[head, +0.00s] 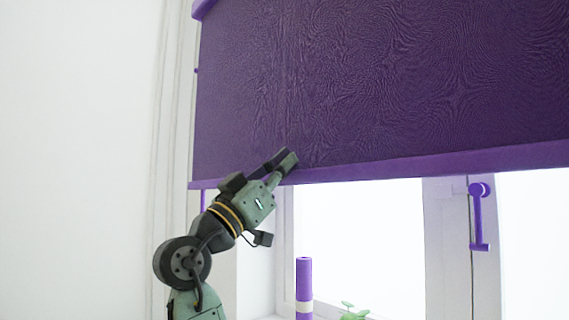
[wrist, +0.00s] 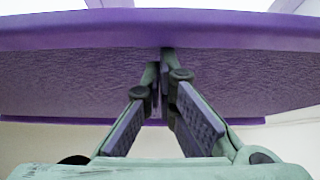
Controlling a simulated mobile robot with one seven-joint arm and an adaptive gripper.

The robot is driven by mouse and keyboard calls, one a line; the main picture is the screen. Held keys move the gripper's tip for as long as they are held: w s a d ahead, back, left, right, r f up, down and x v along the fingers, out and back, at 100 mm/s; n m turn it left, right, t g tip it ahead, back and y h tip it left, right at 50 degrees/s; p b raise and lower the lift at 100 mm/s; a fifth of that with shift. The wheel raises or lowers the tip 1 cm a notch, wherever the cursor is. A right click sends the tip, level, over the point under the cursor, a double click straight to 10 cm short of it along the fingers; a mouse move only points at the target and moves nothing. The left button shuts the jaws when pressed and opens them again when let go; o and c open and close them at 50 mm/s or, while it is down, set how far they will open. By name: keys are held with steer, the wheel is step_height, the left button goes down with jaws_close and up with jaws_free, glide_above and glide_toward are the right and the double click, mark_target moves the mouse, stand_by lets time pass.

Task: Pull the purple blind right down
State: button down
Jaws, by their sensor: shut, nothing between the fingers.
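The purple blind (head: 380,80) hangs over the upper part of the window, with its fabric drawn partly down. Its lighter purple bottom bar (head: 400,168) crosses the window, and bright glass shows below it. The bar also runs across the top of the wrist view (wrist: 70,30), with the fabric (wrist: 60,80) beyond it. My gripper (head: 287,158) is at the bar's left part, its fingers overlapping the blind's lower edge. In the wrist view, my fingers (wrist: 162,80) come together in front of the fabric, with nothing seen between them. Whether they touch the blind cannot be told.
A purple window handle (head: 479,218) sits on the frame at right. On the sill stand a purple roll-shaped object (head: 304,285) with a pale band and a green plant (head: 354,311). A bare white wall (head: 80,160) fills the left.

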step_height(320, 180, down, 44)
steer(key=b, duration=3.1)
steer(key=shift+d, duration=0.15)
steer(key=shift+w, duration=0.1)
